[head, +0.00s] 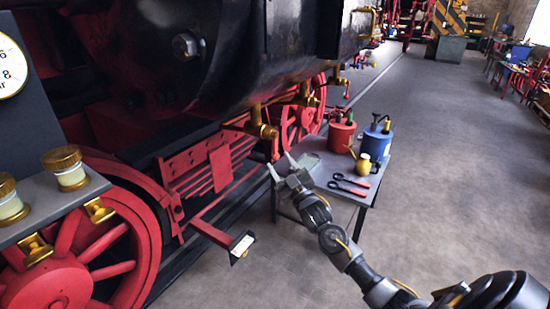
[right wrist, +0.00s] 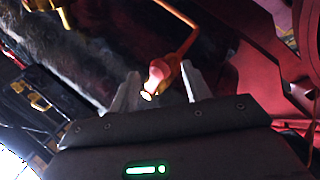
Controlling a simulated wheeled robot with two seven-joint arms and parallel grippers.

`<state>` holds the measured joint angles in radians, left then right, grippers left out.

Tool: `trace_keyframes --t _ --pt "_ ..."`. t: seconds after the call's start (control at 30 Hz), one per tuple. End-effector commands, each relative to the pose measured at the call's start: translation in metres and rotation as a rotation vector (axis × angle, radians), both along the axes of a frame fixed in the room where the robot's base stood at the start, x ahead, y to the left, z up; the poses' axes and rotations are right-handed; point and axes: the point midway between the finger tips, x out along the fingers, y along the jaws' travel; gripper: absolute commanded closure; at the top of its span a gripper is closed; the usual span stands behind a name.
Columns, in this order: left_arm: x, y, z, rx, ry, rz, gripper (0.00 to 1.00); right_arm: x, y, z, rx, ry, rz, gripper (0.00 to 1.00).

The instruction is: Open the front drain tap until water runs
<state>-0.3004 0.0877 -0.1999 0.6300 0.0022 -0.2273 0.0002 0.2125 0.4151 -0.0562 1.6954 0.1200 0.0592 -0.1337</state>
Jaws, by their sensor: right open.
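A brass drain tap (head: 262,128) hangs under the black cylinder, nearest of several taps in the head view. Its orange-red lever points down and ends at a red knob. My right gripper (head: 281,164) is just below this tap, fingers spread and pointing up toward it. In the right wrist view the lever (right wrist: 183,42) comes down to its knob (right wrist: 158,74) between the two open fingers (right wrist: 160,88). The fingers do not appear closed on it; contact cannot be told. No running water shows. My left gripper is not in view.
Further taps (head: 307,98) line the cylinder. Open floor lies right.

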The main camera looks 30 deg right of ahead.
Motion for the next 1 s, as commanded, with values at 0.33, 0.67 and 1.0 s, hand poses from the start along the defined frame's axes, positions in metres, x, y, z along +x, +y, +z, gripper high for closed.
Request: trace_keyframes --t 0.33,0.67,1.0 --pt "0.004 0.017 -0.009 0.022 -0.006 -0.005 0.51 -0.045 -0.001 -0.02 0.0 0.0 0.0 0.52" --pt "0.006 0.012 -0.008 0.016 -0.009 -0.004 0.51 -0.049 -0.001 -0.021 0.0 -0.001 0.0 0.52" --pt "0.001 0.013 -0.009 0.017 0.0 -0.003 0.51 -0.048 -0.001 -0.022 0.009 0.007 0.002 0.52"
